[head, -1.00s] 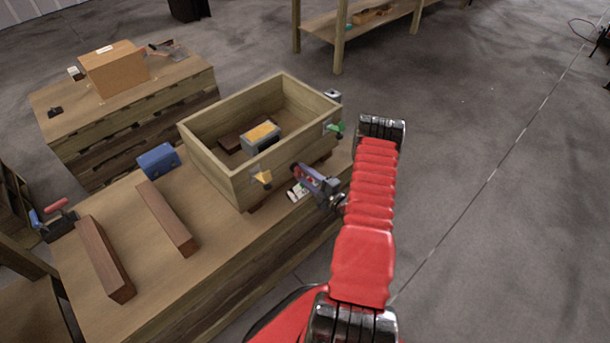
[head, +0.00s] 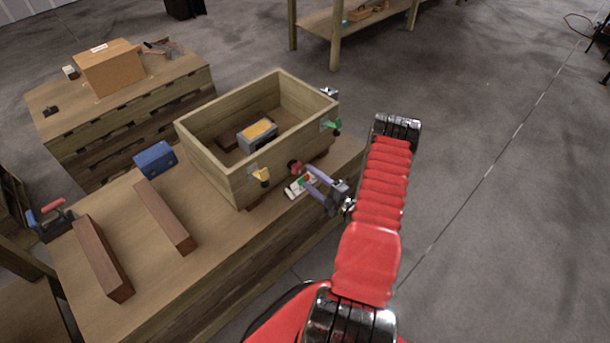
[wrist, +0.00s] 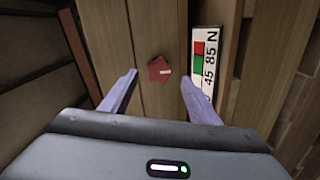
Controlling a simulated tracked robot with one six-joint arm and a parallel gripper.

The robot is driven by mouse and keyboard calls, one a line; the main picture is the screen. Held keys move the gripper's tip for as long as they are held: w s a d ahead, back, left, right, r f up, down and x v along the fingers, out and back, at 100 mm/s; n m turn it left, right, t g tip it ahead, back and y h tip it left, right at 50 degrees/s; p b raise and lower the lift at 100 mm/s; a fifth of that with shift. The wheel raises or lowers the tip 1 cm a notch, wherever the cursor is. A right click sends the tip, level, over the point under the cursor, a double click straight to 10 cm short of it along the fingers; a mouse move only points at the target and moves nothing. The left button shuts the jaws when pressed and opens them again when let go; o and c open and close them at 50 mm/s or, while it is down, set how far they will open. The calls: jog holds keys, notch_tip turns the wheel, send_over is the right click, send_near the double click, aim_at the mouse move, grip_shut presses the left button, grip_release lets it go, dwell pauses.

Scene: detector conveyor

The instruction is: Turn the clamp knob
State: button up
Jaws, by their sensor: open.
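The clamp knob is a small red knob (head: 295,166) near the lower front side of the wooden box. It also shows in the wrist view (wrist: 158,69), centred between and just beyond my fingertips. My gripper (head: 311,178) is open and empty, its two purple-grey fingers pointing at the knob. A gap shows between each finger and the knob in the wrist view. A white scale plate (wrist: 204,62) with red and green patches and the marks 45, 85 and N lies right of the knob; it also shows in the head view (head: 300,186).
The wooden box (head: 209,166) on the bench holds a grey and yellow block (head: 258,135). A yellow handle (head: 261,176) and a green handle (head: 331,125) sit on its wall. A blue box (head: 155,157) and two brown bars lie to the left.

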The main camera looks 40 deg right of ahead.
aim_at(300, 169)
jog(key=s, duration=0.9)
jog(key=shift+w+d, duration=0.1)
dwell(0.8)
jog(key=n, duration=2)
jog(key=shift+w+r+n, duration=0.1)
jog(key=shift+r+n, duration=0.2)
jog(key=shift+r, duration=0.1)
jog(key=shift+w, duration=0.1)
jog(key=w, duration=1.3)
jog(key=shift+w+a, duration=0.2)
jog(key=shift+w, duration=0.1)
jog(key=shift+c, duration=0.2)
